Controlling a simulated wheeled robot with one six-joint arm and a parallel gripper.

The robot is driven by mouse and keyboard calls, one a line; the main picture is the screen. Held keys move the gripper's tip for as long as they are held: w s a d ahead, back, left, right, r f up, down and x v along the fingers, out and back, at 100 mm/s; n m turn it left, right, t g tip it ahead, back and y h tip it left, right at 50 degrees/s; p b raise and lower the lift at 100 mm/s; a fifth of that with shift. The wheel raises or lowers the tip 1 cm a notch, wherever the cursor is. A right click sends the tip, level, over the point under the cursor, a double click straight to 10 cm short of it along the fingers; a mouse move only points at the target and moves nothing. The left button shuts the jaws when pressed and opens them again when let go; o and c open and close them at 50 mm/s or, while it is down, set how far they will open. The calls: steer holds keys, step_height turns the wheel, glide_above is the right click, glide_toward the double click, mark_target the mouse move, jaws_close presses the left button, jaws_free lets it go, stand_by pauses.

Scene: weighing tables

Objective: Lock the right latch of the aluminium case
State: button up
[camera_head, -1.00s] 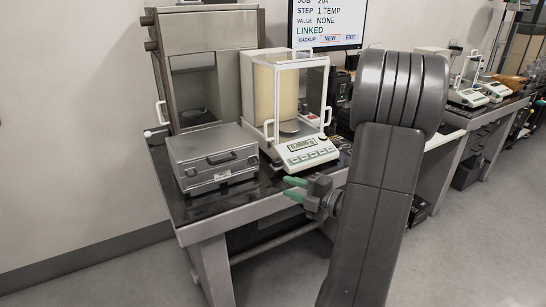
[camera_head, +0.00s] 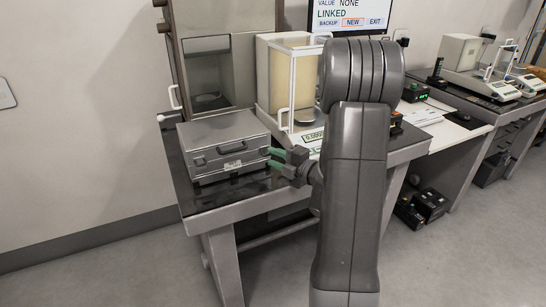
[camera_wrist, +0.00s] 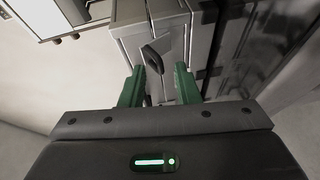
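The closed aluminium case (camera_head: 222,133) lies on the dark table top, with a dark carry handle (camera_head: 231,148) on its front. The right latch is too small to make out clearly, and my fingers are close to that end of the front. My gripper (camera_head: 268,157) has green fingers and is at the case's right front corner. In the wrist view my gripper (camera_wrist: 158,76) is open with a gap between the fingers.
A balance with a glass draft shield (camera_head: 292,85) stands right of the case, partly hidden by my arm. A grey metal cabinet (camera_head: 220,40) stands behind. The dark table (camera_head: 230,197) has a narrow free strip before the case. A monitor (camera_head: 347,16) is at the back.

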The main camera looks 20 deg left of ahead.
steer(key=shift+w+a, duration=0.2)
steer(key=shift+a, duration=0.4)
